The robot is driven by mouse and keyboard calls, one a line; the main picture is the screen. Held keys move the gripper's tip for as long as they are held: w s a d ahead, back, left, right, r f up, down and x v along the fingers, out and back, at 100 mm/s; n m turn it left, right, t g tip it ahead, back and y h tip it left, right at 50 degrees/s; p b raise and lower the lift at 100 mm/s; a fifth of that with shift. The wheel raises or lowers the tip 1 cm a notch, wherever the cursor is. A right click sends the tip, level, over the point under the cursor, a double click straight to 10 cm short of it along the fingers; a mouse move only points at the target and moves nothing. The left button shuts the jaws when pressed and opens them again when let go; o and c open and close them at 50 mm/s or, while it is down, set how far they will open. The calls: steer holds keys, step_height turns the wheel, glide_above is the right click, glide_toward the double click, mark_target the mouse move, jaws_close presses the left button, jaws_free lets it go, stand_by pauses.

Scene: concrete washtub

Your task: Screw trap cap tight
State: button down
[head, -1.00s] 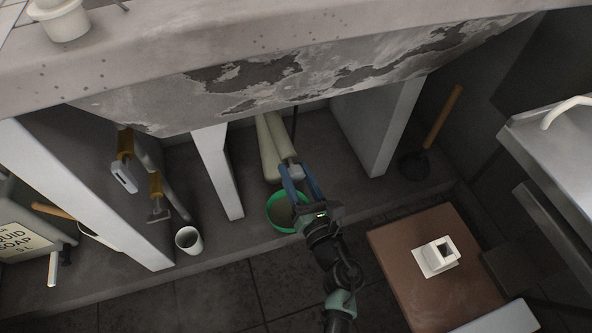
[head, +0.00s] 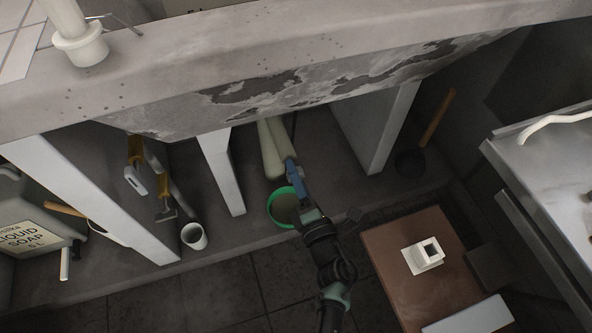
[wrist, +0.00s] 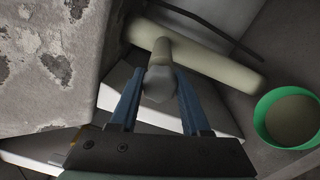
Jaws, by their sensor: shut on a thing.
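The pale trap pipe (head: 268,150) hangs under the concrete tub. In the wrist view the pipe (wrist: 215,66) crosses at the top, with a short stub pointing down to the grey, faceted trap cap (wrist: 158,87) at its end. My gripper (head: 291,170) reaches up to the cap. Its two blue fingers (wrist: 160,82) stand on either side of the cap and are shut on it. In the head view the fingers overlap and mostly hide the cap. I cannot tell how far the cap is screwed on.
A green bowl (head: 272,207) with murky contents sits on the floor beneath the trap. White supports (head: 221,170) flank the space. A white cup (head: 194,236) stands left, a plunger (head: 411,161) right. A brown stool (head: 392,281) bears a white block (head: 427,256).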

steer(key=m+p, duration=0.1)
steer(key=m, duration=0.2)
steer(key=shift+a+r+m, duration=0.1)
steer(key=shift+m, duration=0.3)
steer(key=m+p, duration=0.1)
steer(key=m, duration=0.2)
steer(key=shift+m+p, duration=0.3)
steer(key=shift+m, duration=0.1)
steer(key=m+p, duration=0.2)
steer(key=m, duration=0.4)
steer(key=shift+m+h, duration=0.3)
steer(key=m+p, duration=0.2)
steer(key=m, duration=0.4)
steer(key=m+p, duration=0.1)
steer(key=m, duration=0.6)
steer(key=shift+p, duration=0.35)
steer(key=shift+w, duration=0.1)
steer(key=shift+c, duration=1.9)
jaws_free()
